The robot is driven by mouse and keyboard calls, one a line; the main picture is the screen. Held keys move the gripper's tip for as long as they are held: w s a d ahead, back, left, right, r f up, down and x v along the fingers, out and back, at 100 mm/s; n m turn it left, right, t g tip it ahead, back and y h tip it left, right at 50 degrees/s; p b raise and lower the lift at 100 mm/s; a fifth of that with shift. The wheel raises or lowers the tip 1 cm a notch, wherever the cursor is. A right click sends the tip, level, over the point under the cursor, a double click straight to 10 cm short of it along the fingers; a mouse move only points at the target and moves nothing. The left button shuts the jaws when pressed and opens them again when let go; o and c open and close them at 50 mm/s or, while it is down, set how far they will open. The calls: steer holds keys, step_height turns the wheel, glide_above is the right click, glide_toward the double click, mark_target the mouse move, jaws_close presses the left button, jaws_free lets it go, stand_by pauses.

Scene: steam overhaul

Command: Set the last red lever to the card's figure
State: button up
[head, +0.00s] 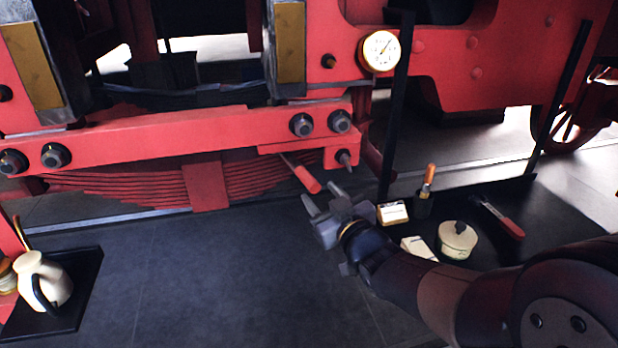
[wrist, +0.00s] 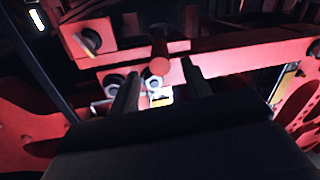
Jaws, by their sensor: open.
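A lever with a red grip (head: 307,180) sticks out below the red beam's right end, its thin rod sloping up to the left. My gripper (head: 324,200) is open and empty, just below and right of the grip's end. In the wrist view a red round end (wrist: 160,66), which looks like this grip, shows between and beyond the two fingers of my gripper (wrist: 160,85). I see no contact. A small pale card-like block (head: 392,212) stands behind my wrist; its writing is too small to read. A round dial gauge (head: 380,51) is on the red frame above.
A dark tray (head: 545,215) at right holds a pale round pot (head: 458,241), an orange-handled tool (head: 429,178) in a dark cup and a red-handled tool (head: 508,225). A cream jug (head: 43,280) stands at lower left. The middle floor is clear. A dark post (head: 397,110) rises behind my gripper.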

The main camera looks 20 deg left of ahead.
mark_target(309, 181)
steer(key=p+x, duration=0.1)
steer(key=x, duration=0.5)
steer(key=shift+w+a, duration=0.2)
steer(key=shift+w, duration=0.05)
steer(key=shift+c, duration=0.6)
jaws_close()
